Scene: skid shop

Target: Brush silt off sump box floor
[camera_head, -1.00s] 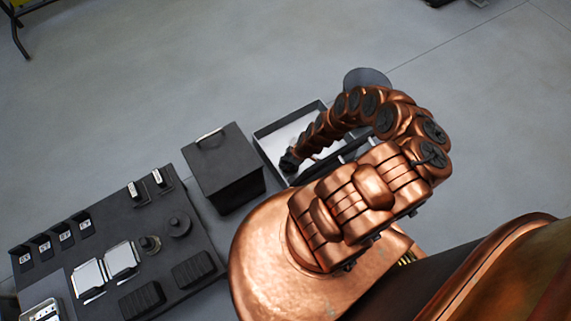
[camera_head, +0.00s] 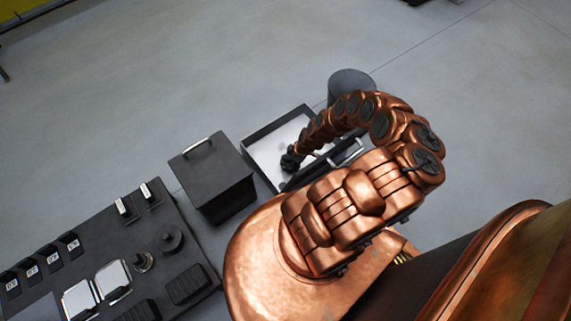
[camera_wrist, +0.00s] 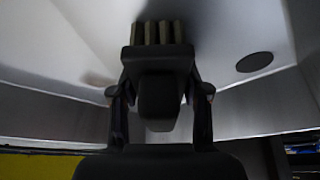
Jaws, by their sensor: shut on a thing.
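The sump box (camera_head: 262,128) is an open box with dark walls and a pale floor, in the middle of the head view. My gripper (camera_head: 290,160) is inside its outline, near the near left side. In the wrist view my gripper (camera_wrist: 158,92) is shut on a dark brush (camera_wrist: 158,60) with tan bristles (camera_wrist: 157,33). The bristles are over the pale box floor (camera_wrist: 225,40); I cannot tell whether they touch it. A faint brownish patch (camera_wrist: 98,78) lies left of the brush, possibly silt or shadow. My arm hides the box's near right part.
A dark lidded box (camera_head: 212,170) with a pale handle stands left of the sump box. A dark bench (camera_head: 185,262) with several fixtures is at lower left. A grey cylinder (camera_head: 350,84) stands behind the sump box. A dark round spot (camera_wrist: 254,62) is on the box floor.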

